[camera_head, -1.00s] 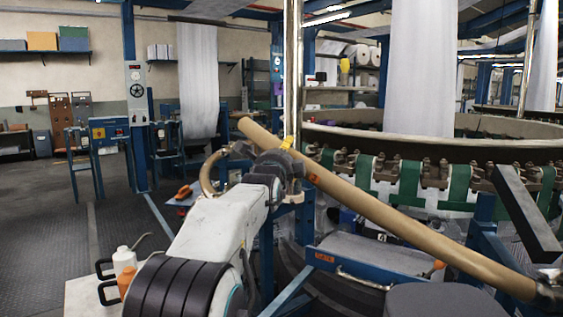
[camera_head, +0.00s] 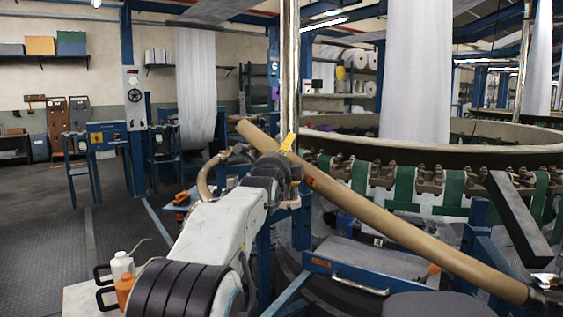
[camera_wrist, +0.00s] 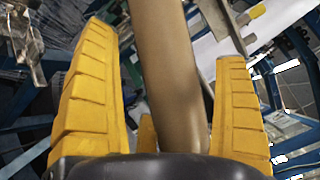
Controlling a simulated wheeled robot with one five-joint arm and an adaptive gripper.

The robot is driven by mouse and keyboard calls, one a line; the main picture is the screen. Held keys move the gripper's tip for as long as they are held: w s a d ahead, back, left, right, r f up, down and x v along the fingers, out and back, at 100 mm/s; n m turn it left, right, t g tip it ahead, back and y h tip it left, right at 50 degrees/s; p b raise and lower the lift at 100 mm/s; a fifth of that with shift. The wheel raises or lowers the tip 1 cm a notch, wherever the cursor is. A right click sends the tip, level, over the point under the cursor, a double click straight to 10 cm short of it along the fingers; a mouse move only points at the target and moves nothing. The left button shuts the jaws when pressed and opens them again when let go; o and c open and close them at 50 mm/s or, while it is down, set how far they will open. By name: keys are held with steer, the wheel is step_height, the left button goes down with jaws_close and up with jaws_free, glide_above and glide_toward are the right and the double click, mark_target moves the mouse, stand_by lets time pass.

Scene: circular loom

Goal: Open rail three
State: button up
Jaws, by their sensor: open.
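A long tan rail (camera_head: 385,222) slopes from upper left to lower right in the head view, ending in a metal fitting at the lower right. It also runs top to bottom through the wrist view (camera_wrist: 172,75). My gripper (camera_wrist: 162,45) has yellow fingers spread wide, one on each side of the rail. Neither finger visibly presses on it, and I cannot tell how deep it sits between them. In the head view my gripper (camera_head: 287,143) is mostly hidden by my wrist; a yellow finger part shows at the rail.
The circular loom ring (camera_head: 460,133) with green straps is behind the rail at right. A dark bar (camera_head: 523,217) and blue frame stand at the right. The floor (camera_head: 100,215) at left is clear.

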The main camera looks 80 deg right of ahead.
steer(key=w+a, duration=0.1)
steer(key=a, duration=1.1)
steer(key=shift+f, duration=0.2)
